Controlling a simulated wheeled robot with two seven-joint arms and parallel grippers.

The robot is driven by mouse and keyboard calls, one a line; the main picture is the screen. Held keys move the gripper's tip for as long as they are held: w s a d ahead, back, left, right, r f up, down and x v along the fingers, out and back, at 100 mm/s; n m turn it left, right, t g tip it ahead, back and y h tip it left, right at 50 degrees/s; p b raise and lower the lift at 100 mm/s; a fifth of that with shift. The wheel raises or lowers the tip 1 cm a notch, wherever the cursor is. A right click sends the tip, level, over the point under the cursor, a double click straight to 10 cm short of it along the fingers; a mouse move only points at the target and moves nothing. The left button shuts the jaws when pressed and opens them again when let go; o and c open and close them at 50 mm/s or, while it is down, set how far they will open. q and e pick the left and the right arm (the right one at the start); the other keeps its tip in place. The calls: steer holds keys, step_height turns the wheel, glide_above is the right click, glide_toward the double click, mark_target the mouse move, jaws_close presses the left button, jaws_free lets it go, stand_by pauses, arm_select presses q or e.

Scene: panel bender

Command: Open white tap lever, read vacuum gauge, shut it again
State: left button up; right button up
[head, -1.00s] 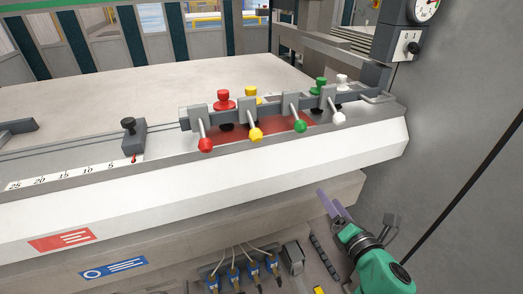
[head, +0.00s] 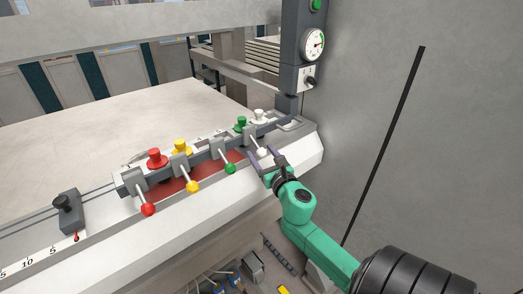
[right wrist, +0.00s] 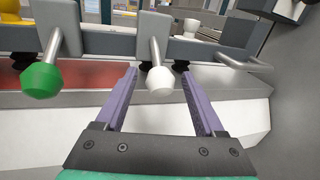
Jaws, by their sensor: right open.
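The white tap lever (right wrist: 159,79) sticks out toward me from its grey block, its white knob between the two purple fingers of my right gripper (right wrist: 160,95) in the right wrist view. The fingers stand apart on either side of the knob, with gaps showing. In the head view my right gripper (head: 262,163) is at the white lever (head: 262,152), which it partly hides. The vacuum gauge (head: 313,43) is a round white dial on the grey post, its figures too small to read. My left gripper is not in view.
The green lever (head: 230,168), yellow lever (head: 193,186) and red lever (head: 148,208) stand in a row to the left. A grey bent bar (right wrist: 245,64) is right of the white lever. A switch box (head: 308,79) sits below the gauge. A grey wall rises at the right.

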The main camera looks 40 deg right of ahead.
steer(key=shift+w, duration=0.2)
jaws_close()
stand_by(1.3)
